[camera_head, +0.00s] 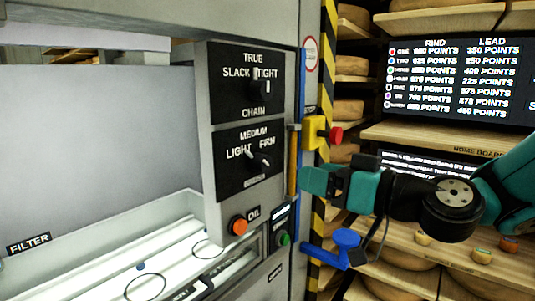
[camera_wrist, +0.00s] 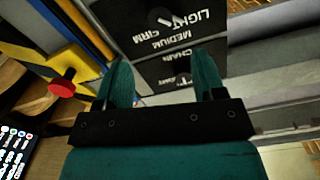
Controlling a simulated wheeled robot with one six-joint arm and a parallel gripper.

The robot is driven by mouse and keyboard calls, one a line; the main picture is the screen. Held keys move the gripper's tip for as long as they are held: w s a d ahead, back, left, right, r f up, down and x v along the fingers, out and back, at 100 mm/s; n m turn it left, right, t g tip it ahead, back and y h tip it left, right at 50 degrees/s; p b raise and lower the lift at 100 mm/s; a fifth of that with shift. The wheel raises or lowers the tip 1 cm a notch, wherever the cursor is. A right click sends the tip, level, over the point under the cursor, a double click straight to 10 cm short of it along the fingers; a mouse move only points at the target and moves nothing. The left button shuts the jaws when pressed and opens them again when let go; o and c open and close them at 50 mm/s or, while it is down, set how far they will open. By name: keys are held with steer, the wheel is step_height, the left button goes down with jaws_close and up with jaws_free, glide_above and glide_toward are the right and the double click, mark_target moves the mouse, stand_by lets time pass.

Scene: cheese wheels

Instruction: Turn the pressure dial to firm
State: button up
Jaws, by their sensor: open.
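The pressure dial (camera_head: 259,162) is a small dark knob on a black plate (camera_head: 236,179) marked LIGHT, MEDIUM and FIRM. A pale mark on it seems to lean up-left toward LIGHT, but it is small. In the wrist view the plate appears upside down, with the dial (camera_wrist: 164,18) near the top edge. My gripper (camera_head: 312,180) is teal, to the right of the panel and apart from the dial. In the wrist view its two fingers (camera_wrist: 163,68) are spread with nothing held between them.
A chain dial (camera_head: 260,88) marked SLACK, TRUE and TIGHT sits above. A yellow box with a red stop button (camera_head: 334,134) is close above my gripper, and a blue handle (camera_head: 340,244) is below. Orange (camera_head: 238,226) and green (camera_head: 283,239) buttons sit lower. Cheese shelves (camera_head: 420,134) stand right.

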mark_target(267, 164)
steer(key=p+x, duration=0.2)
steer(key=x, duration=0.3)
steer(key=p+x, duration=0.2)
steer(key=x, duration=0.3)
steer(key=shift+a+r+p, duration=0.15)
steer(key=shift+r+p, duration=0.05)
steer(key=shift+p, duration=0.2)
steer(key=shift+w+a+f, duration=0.15)
steer(key=shift+w+a, duration=0.25)
steer(key=shift+a, duration=0.05)
steer(key=c, duration=0.9)
